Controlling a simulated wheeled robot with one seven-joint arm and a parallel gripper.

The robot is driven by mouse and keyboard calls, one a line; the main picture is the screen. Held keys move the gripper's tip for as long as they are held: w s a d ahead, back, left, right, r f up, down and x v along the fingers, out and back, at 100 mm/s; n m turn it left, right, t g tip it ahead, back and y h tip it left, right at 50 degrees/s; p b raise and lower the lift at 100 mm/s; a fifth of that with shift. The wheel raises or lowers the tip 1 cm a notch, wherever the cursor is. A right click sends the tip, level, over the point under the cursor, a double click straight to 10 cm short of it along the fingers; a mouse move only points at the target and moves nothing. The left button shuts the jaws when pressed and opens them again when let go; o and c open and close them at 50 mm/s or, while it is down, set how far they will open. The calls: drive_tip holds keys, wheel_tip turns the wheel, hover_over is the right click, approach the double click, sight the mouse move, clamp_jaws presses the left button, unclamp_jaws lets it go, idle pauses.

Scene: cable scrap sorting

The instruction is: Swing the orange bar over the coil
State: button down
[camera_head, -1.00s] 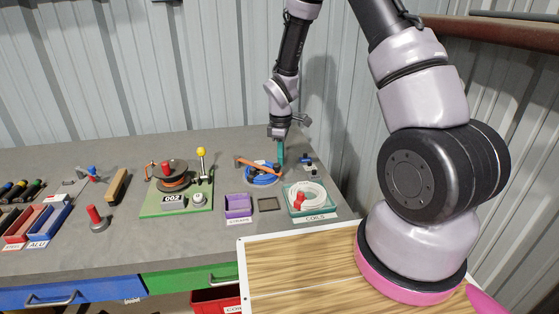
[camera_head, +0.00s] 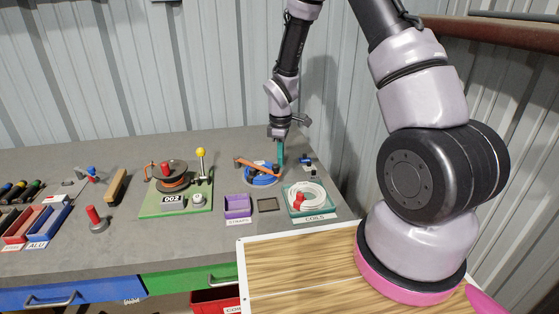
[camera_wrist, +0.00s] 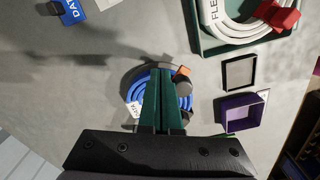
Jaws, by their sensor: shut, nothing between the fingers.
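The blue coil (camera_head: 264,180) lies on a round holder on the grey bench, left of my gripper's tip. The orange bar (camera_head: 246,163) reaches over the coil from its left side in the head view. In the wrist view the blue coil (camera_wrist: 140,90) is partly hidden behind my green fingers, and a small orange part (camera_wrist: 183,71) shows to their right. My gripper (camera_head: 281,158) points down at the coil's far right side. Its teal fingers are together, with nothing between them; they show as a green wedge in the wrist view (camera_wrist: 162,85). Whether they touch the bar I cannot tell.
A teal tray (camera_head: 291,208) holds a white coil with red clips. A purple box (camera_head: 237,204) and a dark square frame (camera_head: 268,205) stand in front of the blue coil. A green board (camera_head: 150,206) with a reel stands to the left. Small blue pieces (camera_head: 305,160) lie right of my gripper.

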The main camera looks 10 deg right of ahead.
wheel_tip(320, 180, up, 6)
idle(0.5)
drive_tip(key=s+d+r+m+t, duration=0.1)
drive_tip(key=s+d+r+m, duration=0.15)
drive_tip(key=r, duration=0.45)
drive_tip(key=s+d+r+m+t, duration=0.1)
drive_tip(key=s+r+m, duration=0.15)
drive_tip(key=r, duration=0.45)
drive_tip(key=s+d+r+m+t, duration=0.15)
drive_tip(key=r+m, duration=0.25)
drive_tip(key=r, duration=0.4)
drive_tip(key=s+d+r+m+t+y, duration=0.1)
drive_tip(key=s+r+m, duration=0.3)
drive_tip(key=s, duration=0.4)
drive_tip(key=s+d+r+m+t+y, duration=0.1)
drive_tip(key=s+d+r+m+t, duration=0.1)
drive_tip(key=s+r+m, duration=0.2)
drive_tip(key=s+r, duration=0.2)
drive_tip(key=s, duration=0.2)
drive_tip(key=shift+d+r+m+t, duration=0.3)
drive_tip(key=shift+d+m+t, duration=0.05)
drive_tip(key=shift+m, duration=0.05)
